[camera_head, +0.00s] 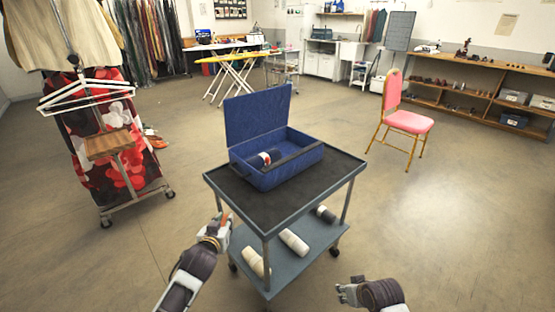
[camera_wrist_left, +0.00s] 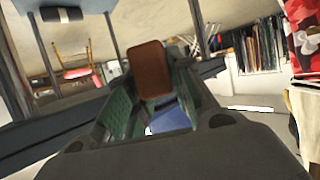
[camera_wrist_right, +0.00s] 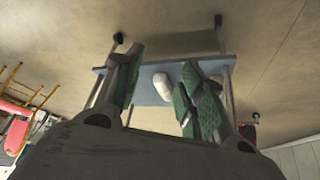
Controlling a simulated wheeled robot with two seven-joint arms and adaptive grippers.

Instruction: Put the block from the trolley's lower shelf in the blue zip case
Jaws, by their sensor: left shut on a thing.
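The blue zip case (camera_head: 235,172) stands open on the trolley's black top (camera_head: 305,192), its lid (camera_head: 258,117) raised at the back. A dark roll with a white and red band (camera_head: 263,159) lies inside it. My left gripper (camera_head: 222,228) is at the trolley's left front side, outside the top's edge. It is shut on a brown block (camera_wrist_left: 148,70), which shows between its fingers in the left wrist view. My right gripper (camera_head: 346,291) is open and empty in front of the trolley, low at the right; the right wrist view shows its fingers apart.
The trolley's lower shelf (camera_head: 275,265) holds two whitish rolls (camera_head: 294,241) and a dark roll (camera_head: 325,214). A clothes rack (camera_head: 130,205) stands at the left with a red patterned garment. A pink chair (camera_head: 408,121) stands behind at the right. The floor around the trolley is clear.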

